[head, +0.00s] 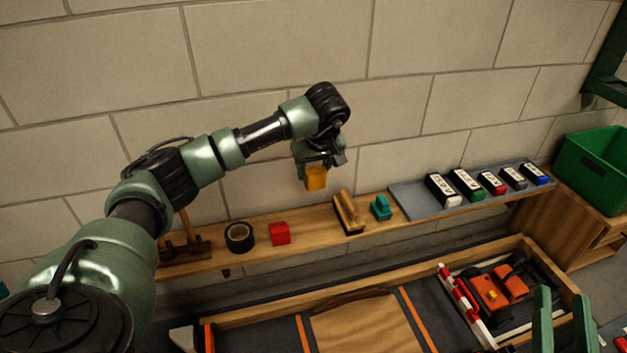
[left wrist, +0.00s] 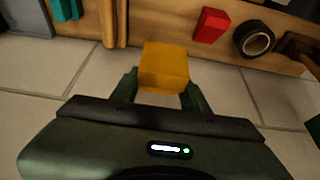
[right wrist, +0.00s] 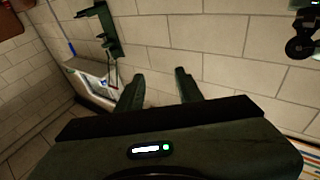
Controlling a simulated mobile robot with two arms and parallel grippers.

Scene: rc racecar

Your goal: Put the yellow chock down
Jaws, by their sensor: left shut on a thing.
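The yellow chock (head: 316,178) is a small block held up in front of the block wall, above the wooden shelf (head: 313,222). My left gripper (head: 317,164) is shut on it, and its fingers sit on either side of the chock (left wrist: 164,67) in the left wrist view. The chock appears clear of the shelf, between the red block (head: 280,233) and the wooden-handled brush (head: 348,211). My right gripper (head: 565,318) is at the lower right of the head view; its fingers (right wrist: 157,90) are apart and empty in the right wrist view.
A black tape roll (head: 240,237) and a teal object (head: 381,207) also stand on the shelf. A grey mat (head: 408,202) holds several labelled blocks at right. Below is a framed bench with a red racecar (head: 490,293). A green bin (head: 592,170) stands far right.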

